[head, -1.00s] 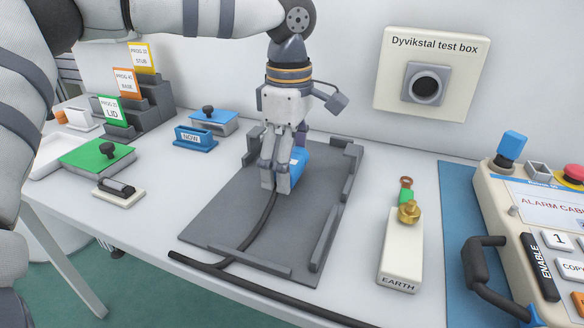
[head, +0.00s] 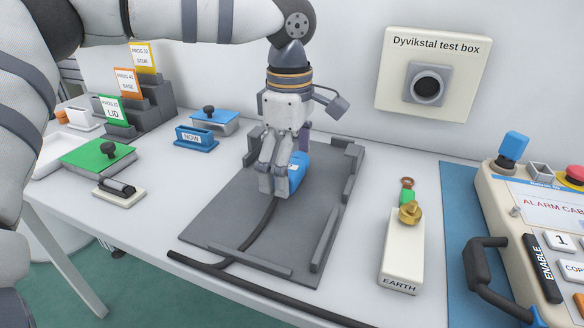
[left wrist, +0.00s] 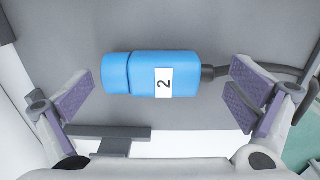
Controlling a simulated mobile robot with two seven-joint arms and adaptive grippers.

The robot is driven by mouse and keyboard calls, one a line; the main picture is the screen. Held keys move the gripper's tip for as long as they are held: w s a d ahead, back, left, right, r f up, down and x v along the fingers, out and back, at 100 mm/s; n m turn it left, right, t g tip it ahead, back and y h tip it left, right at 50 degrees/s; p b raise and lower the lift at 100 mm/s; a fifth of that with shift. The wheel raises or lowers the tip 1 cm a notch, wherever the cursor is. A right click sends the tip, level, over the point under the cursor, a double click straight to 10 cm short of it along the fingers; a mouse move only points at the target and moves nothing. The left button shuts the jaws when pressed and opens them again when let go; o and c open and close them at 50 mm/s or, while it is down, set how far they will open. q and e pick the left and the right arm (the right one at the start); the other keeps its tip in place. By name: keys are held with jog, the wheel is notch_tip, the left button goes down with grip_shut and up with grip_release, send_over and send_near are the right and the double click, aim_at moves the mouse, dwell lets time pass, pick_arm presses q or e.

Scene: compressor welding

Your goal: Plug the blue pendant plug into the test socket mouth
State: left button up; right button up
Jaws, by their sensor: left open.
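The blue pendant plug (head: 298,172) lies on the grey tray (head: 222,222), its black cable running toward the tray's front edge. In the left wrist view the plug (left wrist: 150,73) lies crosswise with a white "2" label, its cable leaving on the right. My left gripper (head: 274,188) is over the tray at the plug and partly hides it in the head view. In the left wrist view its fingers (left wrist: 160,98) are wide apart, with the plug between and beyond them, not gripped. The test socket mouth (head: 427,88) is a dark round opening on the wall-mounted test box. My right gripper is not in view.
The EARTH block (head: 402,250) with a brass knob stands right of the tray. The pendant panel (head: 540,215) with its handle is at the far right. A blue NOW block (head: 195,140) and a green lid plate (head: 97,157) are at left. Raised rails edge the tray.

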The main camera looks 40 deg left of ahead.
aim_at(289, 168)
pick_arm(q)
notch_tip(289, 168, up, 12)
jog(key=p, duration=0.2)
jog(key=shift+s+d+f, duration=0.15)
jog(key=shift+s+f, duration=0.05)
jog(key=shift+s, duration=0.15)
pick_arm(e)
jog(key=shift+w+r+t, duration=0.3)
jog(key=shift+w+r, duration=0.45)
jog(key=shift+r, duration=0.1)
